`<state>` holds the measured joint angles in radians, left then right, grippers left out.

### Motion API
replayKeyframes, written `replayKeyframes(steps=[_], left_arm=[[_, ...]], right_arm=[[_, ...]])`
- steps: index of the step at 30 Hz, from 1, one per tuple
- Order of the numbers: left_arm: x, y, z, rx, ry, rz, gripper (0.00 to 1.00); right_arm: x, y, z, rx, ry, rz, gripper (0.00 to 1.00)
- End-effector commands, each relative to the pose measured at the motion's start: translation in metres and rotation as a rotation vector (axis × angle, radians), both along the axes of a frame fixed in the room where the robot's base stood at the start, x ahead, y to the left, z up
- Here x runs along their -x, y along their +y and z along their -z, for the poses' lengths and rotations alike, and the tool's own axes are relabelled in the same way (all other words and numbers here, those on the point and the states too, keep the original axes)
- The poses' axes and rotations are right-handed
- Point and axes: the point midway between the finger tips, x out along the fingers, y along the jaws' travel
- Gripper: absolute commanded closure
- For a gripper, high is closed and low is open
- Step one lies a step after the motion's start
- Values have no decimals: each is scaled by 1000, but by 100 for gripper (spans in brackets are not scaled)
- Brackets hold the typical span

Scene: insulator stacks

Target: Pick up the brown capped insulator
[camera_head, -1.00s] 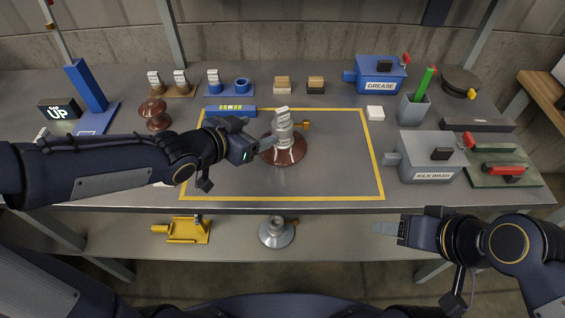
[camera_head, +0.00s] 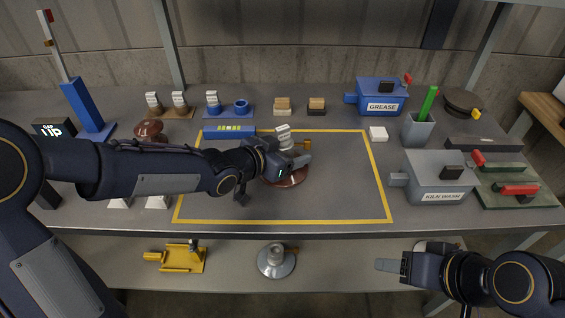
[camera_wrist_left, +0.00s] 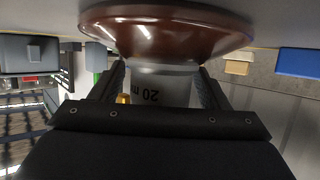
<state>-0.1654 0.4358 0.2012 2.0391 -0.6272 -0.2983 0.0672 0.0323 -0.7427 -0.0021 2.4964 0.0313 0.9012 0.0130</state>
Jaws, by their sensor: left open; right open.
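The brown capped insulator (camera_head: 290,179) stands upright inside the yellow outline on the table, its brown disc low and its grey metal cap (camera_head: 285,139) on top. My left gripper (camera_head: 293,159) is at the cap and hides part of it. In the left wrist view, which is upside down, the brown disc (camera_wrist_left: 165,30) fills the top. The grey cap (camera_wrist_left: 160,88), with "20" marked on it, lies between the two open fingers of my left gripper (camera_wrist_left: 160,82). I cannot tell whether they touch it. My right gripper (camera_head: 390,265) is open and empty at the lower right, in front of the table.
Another brown disc (camera_head: 150,129) sits to the left, partly behind my left arm. A blue GREASE box (camera_head: 381,96) and a grey KILN WASH box (camera_head: 438,178) stand on the right. A yellow fixture (camera_head: 182,259) and a grey insulator (camera_head: 276,262) are on the lower shelf.

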Motion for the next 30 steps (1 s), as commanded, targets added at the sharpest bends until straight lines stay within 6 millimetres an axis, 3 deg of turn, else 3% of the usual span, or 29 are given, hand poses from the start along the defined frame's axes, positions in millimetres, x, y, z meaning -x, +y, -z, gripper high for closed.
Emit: replayKeyframes(steps=[2, 13, 23, 30], left_arm=[[0, 0, 0, 0, 0, 0, 33], [0, 0, 0, 1, 1, 0, 82], [-1, 0, -6, 5, -7, -1, 82], [-1, 0, -25, 6, -8, -1, 82]], right_arm=[[0, 0, 0, 0, 0, 0, 46], [0, 0, 0, 0, 0, 0, 46], [0, 0, -2, 0, 0, 0, 46], [0, 0, -9, 0, 0, 0, 46]])
